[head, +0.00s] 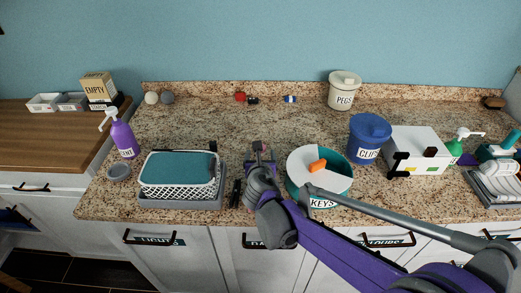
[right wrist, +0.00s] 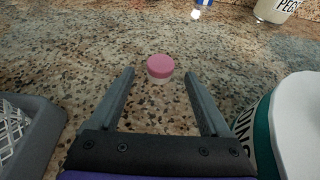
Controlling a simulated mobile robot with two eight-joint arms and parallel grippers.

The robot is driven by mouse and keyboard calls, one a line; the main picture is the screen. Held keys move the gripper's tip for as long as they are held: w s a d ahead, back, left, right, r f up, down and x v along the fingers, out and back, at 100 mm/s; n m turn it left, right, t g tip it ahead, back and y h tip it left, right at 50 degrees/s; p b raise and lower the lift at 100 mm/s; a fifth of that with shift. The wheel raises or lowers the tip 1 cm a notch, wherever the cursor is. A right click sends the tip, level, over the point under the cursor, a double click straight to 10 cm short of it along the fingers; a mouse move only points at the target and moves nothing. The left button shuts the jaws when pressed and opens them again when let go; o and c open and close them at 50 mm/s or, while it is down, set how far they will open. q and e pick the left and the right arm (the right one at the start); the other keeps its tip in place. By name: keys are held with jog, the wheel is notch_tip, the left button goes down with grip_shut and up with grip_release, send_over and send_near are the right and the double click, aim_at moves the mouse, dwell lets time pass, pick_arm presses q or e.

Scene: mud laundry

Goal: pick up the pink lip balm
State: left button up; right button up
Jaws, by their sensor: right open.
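The pink lip balm (right wrist: 160,67) is a small round pot with a pink lid and a paler base. It stands upright on the speckled granite counter. In the right wrist view my right gripper (right wrist: 159,75) is open, with one finger on each side of the balm near the fingertips. Neither finger visibly touches it. In the head view my right gripper (head: 262,147) is over the middle of the counter, and the balm is hard to make out there. My left gripper is not in view.
A grey tray with a basket (head: 180,202) is left of the gripper, beside a dark slim object (head: 235,193). A teal-and-white KEYS container (head: 304,157) is close on the right; the blue CLIPS tub (head: 370,128) is beyond it. Counter behind the balm is mostly clear.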

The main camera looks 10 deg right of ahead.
jog(key=shift+x, duration=1.2)
grip_shut()
